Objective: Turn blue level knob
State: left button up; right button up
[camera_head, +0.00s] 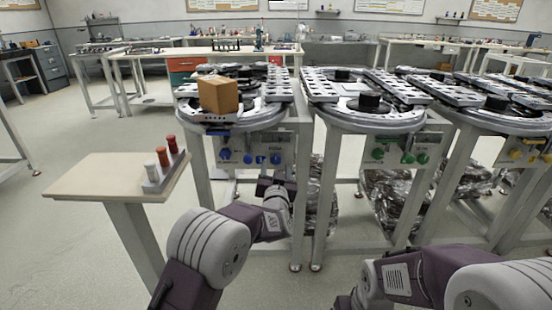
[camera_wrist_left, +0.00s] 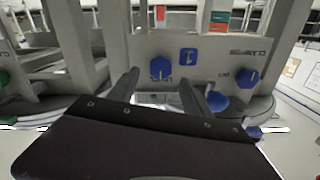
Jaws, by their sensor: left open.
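The leftmost ring-track station carries a grey control panel (camera_head: 240,145) with several blue knobs on its front. One blue knob (camera_head: 225,154) is at the panel's left, and others (camera_head: 275,159) are at its right. My left gripper (camera_head: 277,183) is just below the panel's right part. In the left wrist view, the open, empty gripper (camera_wrist_left: 164,88) points at the panel, with a blue knob (camera_wrist_left: 161,68) beyond and between its fingers, apart from them. Another blue knob (camera_wrist_left: 217,101) is by the right finger. The labels are too small to tell which is the level knob. My right gripper is out of view.
A cardboard box (camera_head: 219,95) sits on the leftmost ring track. A side table (camera_head: 100,178) with red, orange and white cylinders in a holder stands at left. Stations with green knobs (camera_head: 378,154) and yellow knobs (camera_head: 516,154) stand to the right. The floor at left is open.

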aim_at(276, 160)
pick_arm(q)
jog(key=w, duration=0.3)
jog(key=shift+w+f+b, duration=0.2)
jog(key=shift+w+b, duration=0.1)
jog(key=shift+b, duration=0.05)
jog(key=shift+w+r, duration=0.15)
jog(key=shift+c, duration=0.4)
grip_shut()
jog(key=shift+n, duration=0.4)
